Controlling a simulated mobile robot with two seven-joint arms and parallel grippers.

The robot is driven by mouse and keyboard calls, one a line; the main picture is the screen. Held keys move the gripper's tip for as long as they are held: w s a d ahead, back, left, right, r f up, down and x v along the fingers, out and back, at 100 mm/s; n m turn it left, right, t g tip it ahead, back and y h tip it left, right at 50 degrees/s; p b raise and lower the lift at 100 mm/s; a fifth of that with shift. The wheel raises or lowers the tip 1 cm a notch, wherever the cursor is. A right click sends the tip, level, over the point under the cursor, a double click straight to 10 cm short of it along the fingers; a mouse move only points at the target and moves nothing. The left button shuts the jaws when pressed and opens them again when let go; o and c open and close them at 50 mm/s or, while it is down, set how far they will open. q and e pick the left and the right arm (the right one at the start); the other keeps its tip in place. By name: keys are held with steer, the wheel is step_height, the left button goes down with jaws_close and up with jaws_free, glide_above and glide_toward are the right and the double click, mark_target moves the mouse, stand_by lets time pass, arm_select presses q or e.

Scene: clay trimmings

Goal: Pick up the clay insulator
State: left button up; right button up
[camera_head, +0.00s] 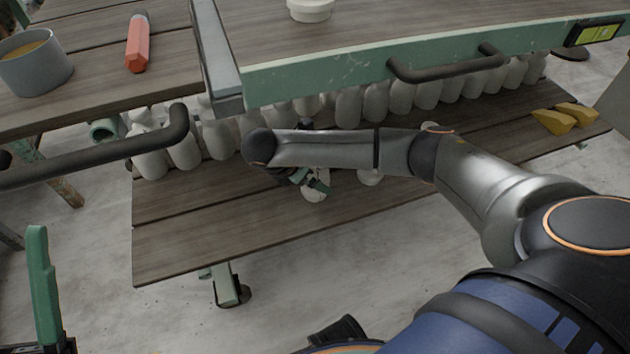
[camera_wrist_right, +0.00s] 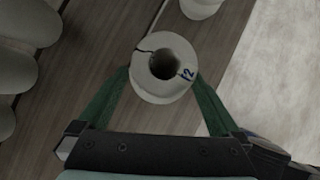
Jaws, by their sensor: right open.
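A whitish clay insulator (camera_wrist_right: 165,72) with a dark round hole, a blue mark and a thin dark crack stands on the lower wooden shelf. It shows partly in the head view (camera_head: 316,191), behind my right arm and gripper. My right gripper (camera_wrist_right: 161,78) is open, with its green fingers on either side of the insulator. Whether they touch it I cannot tell. In the head view, my right gripper (camera_head: 314,182) is largely hidden under the arm. One green finger of my left gripper (camera_head: 40,275) shows at the lower left, away from the shelf.
A second insulator (camera_wrist_right: 202,6) stands close by, and several more (camera_head: 350,105) line the shelf's back. The upper bench with a green edge (camera_head: 330,78) and dark handle (camera_head: 445,68) overhangs the shelf. Yellow wedges (camera_head: 553,122) lie at the right. The shelf's front left is clear.

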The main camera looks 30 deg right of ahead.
steer(key=shift+x, duration=1.25)
steer(key=shift+a, duration=0.1)
steer(key=shift+c, duration=0.4)
steer(key=shift+r, duration=0.1)
jaws_close()
